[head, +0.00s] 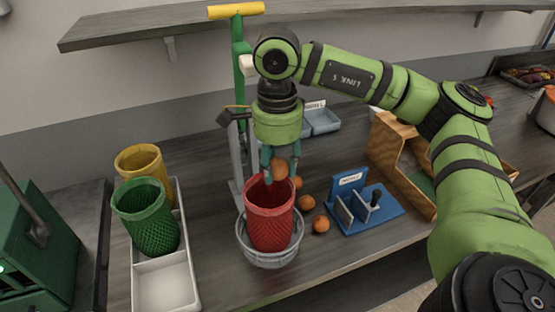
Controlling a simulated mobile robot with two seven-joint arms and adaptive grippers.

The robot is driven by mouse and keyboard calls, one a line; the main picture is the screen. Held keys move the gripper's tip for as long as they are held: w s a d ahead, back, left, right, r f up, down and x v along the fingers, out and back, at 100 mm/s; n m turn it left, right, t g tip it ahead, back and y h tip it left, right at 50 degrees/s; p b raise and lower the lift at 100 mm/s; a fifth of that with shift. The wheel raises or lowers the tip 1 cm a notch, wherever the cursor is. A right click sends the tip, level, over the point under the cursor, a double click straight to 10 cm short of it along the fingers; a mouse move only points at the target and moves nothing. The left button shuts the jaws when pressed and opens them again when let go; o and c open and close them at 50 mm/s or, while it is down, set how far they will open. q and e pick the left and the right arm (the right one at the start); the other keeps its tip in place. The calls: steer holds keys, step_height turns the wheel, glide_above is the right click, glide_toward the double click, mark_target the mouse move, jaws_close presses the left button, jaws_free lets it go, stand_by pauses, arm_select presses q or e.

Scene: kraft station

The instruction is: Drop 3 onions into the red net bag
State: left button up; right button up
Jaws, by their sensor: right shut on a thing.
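The red net bag (269,220) stands upright and open at the top in a grey round basket (270,261). My right gripper (280,166) points down just above and behind the bag's rim. It is shut on a brown-orange onion (280,169), which is partly hidden by the fingers and the bag. The inside of the bag cannot be seen well. My left gripper is not in view.
A white tray (166,290) at left holds a green net bag (148,220) and a yellow one (143,163). A green stand with a yellow handle (237,11) rises behind the bag. A blue holder (372,212) and a wooden rack (393,150) stand at right.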

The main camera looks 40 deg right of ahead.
mark_target(277, 158)
steer(key=o, duration=1.1)
steer(key=shift+o, duration=0.2)
steer(key=shift+r, duration=0.25)
step_height(277, 158, up, 12)
steer(key=shift+f, duration=0.2)
